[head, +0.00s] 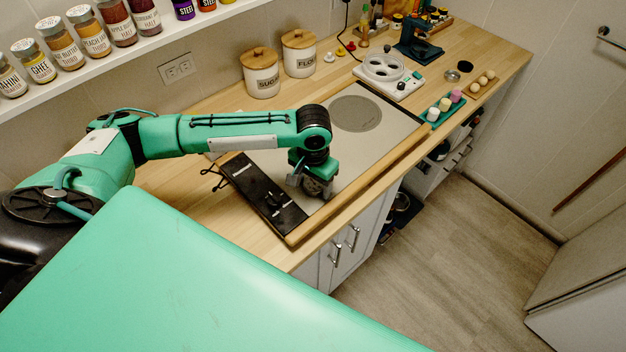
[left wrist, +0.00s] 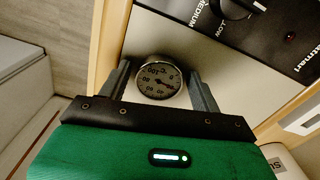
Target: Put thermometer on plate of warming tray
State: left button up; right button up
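The warming tray has a bare grey plate (head: 364,151) with a dark circle (head: 357,113) marked on its far part and a black control panel (head: 262,196) at its near left end. My left gripper (head: 312,188) points down over the near part of the plate, beside the panel. The thermometer (left wrist: 158,80), a round dial with a metal rim, sits between the fingertips of the left gripper (left wrist: 160,76). Narrow gaps show between its rim and the fingers, which look open. Whether its underside touches the plate is hidden. My right gripper is not in view.
Two canisters (head: 261,73) stand behind the tray. A white device (head: 388,76), a teal tray of small jars (head: 443,106) and a board of eggs (head: 480,85) stand beyond its far end.

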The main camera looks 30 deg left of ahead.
aim_at(313, 185)
pick_arm(q)
jog(key=shift+o, duration=0.4)
jog(key=shift+r, duration=0.15)
notch_tip(313, 185, up, 12)
jog(key=b, duration=0.2)
jog(key=shift+b, duration=0.35)
